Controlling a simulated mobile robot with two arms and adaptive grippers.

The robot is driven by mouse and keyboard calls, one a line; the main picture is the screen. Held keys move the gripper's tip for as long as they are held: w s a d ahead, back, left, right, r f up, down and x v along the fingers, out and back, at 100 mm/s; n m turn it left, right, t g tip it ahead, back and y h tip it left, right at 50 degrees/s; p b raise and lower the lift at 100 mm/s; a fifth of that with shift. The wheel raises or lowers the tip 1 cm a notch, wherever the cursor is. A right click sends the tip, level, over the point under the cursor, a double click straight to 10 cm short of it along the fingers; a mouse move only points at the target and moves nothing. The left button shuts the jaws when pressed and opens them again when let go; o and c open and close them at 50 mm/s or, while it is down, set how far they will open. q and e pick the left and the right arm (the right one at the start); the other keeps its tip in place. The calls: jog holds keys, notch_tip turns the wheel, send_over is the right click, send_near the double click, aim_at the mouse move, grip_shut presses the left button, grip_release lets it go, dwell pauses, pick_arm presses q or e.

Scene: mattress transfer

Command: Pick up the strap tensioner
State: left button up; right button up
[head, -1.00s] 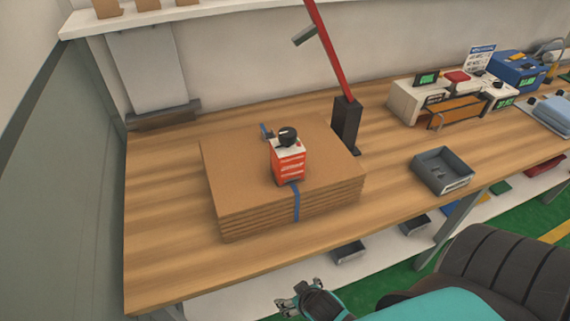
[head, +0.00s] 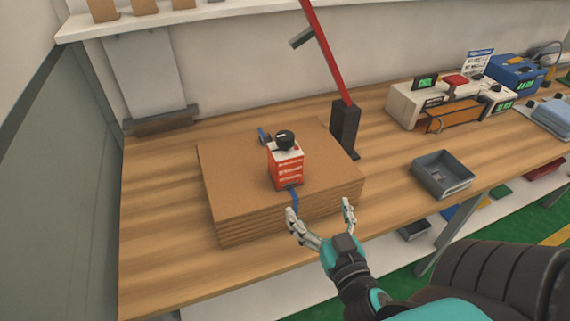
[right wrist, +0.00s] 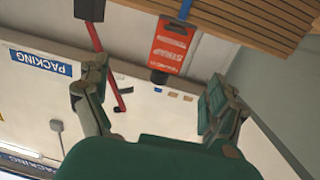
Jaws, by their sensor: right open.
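The strap tensioner is most likely the red and white box-shaped tool (head: 286,168) with a black knob on top. It stands on a stack of brown cardboard sheets (head: 235,170), on a blue strap (head: 294,199) that runs over the stack. In the right wrist view its red printed face (right wrist: 172,45) shows between and beyond the fingers. My right gripper (head: 320,212) is open and empty, at the front edge of the stack, in front of the tool and a little to its right, apart from it. My left gripper is not in view.
The stack lies on a wooden table (head: 160,230). A black post (head: 345,127) with a red lever (head: 325,50) stands behind the stack at right. A grey tray (head: 442,175) and several devices stand further right. The table left of the stack is clear.

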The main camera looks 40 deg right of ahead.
aim_at(290, 166)
jog(key=shift+n+t+y, duration=0.3)
jog(key=shift+n+t, duration=0.2)
jog(key=p+x, duration=0.2)
jog(key=x, duration=0.1)
jog(key=r+p+x, duration=0.1)
jog(key=p+x, duration=0.1)
jog(key=x, duration=0.2)
jog(key=a+p+x, duration=0.1)
jog(key=p+x, duration=0.1)
jog(key=x, duration=0.1)
jog(key=shift+w+r, duration=0.35)
jog(key=shift+w, duration=0.15)
jog(key=shift+w+d+f, duration=0.15)
jog(key=shift+w, duration=0.4)
jog(key=x, duration=0.1)
jog(key=p+x, duration=0.1)
jog(key=x, duration=0.1)
jog(key=p+x, duration=0.1)
jog(key=x, duration=0.1)
jog(key=shift+w+f, duration=0.15)
jog(key=shift+f, duration=0.15)
jog(key=shift+c, duration=0.6)
jog(key=c, duration=1.6)
jog(key=shift+o, duration=0.2)
jog(key=shift+r, duration=0.1)
